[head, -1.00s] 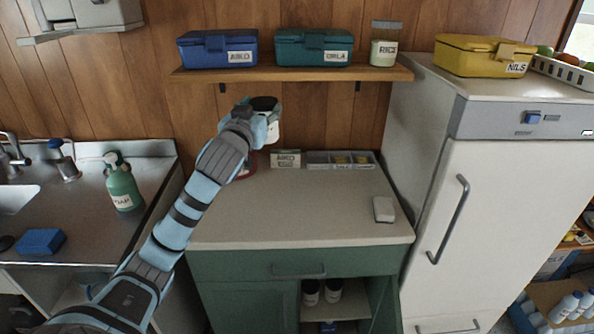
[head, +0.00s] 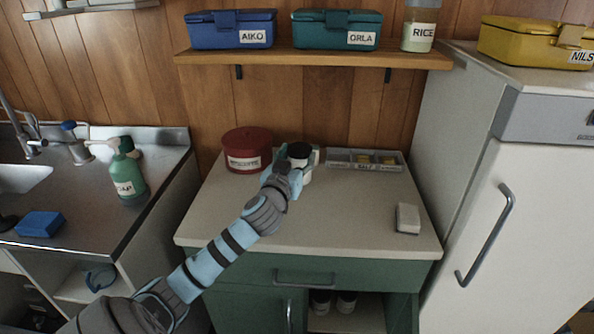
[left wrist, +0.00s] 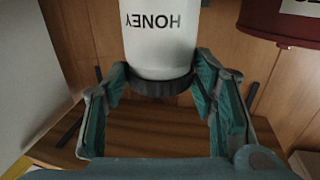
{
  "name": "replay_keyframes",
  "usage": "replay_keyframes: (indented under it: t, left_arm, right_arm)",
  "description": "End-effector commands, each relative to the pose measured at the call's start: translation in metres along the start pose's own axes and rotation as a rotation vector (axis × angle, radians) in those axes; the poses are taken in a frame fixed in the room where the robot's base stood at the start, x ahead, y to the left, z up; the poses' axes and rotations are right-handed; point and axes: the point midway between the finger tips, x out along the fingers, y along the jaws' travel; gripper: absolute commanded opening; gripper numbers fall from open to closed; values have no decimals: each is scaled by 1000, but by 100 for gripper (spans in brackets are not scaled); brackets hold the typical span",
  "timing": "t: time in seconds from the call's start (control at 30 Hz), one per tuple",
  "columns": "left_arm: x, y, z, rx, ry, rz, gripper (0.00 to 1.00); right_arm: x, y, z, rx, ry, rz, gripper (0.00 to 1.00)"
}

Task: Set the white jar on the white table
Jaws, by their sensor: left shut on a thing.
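The white jar (head: 305,174) has a black lid and stands upright in the head view, over the back middle of the pale worktop (head: 290,215) on the green cabinet. My left gripper (head: 286,172) is shut on it. In the left wrist view the jar (left wrist: 163,35) appears upside down, reads HONEY, and its dark lid (left wrist: 161,87) sits between the two fingers. I cannot tell whether the jar's base touches the worktop. My right gripper is not in view.
A red labelled tin (head: 247,151) stands just left of the jar. A divided tray (head: 364,168) lies right of it, and a small labelled box is mostly hidden behind it. A white block (head: 407,218) lies at the right. The worktop's front middle is clear. A shelf (head: 310,58) hangs above.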

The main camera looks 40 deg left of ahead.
Motion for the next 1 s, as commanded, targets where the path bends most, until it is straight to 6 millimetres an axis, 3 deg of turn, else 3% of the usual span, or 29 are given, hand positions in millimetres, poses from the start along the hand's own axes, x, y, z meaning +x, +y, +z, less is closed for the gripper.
replay_keyframes:
  t: [0.03,0.1,0.4,0.43,0.57,0.9,1.0]
  left_arm:
    - [0,0,14,0,-1,-1,0]
    - [0,0,22,1,1,0,0]
    - [0,1,23,0,2,1,1]
    - [0,0,24,0,0,1,53]
    - [0,1,23,0,0,1,72]
    - [0,1,21,0,0,1,72]
    - [-8,0,22,2,-1,2,72]
  right_arm:
    - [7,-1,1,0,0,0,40]
    - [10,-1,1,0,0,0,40]
    - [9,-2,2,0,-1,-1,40]
    - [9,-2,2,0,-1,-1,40]
    - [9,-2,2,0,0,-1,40]
    - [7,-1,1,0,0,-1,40]
    - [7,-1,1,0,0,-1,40]
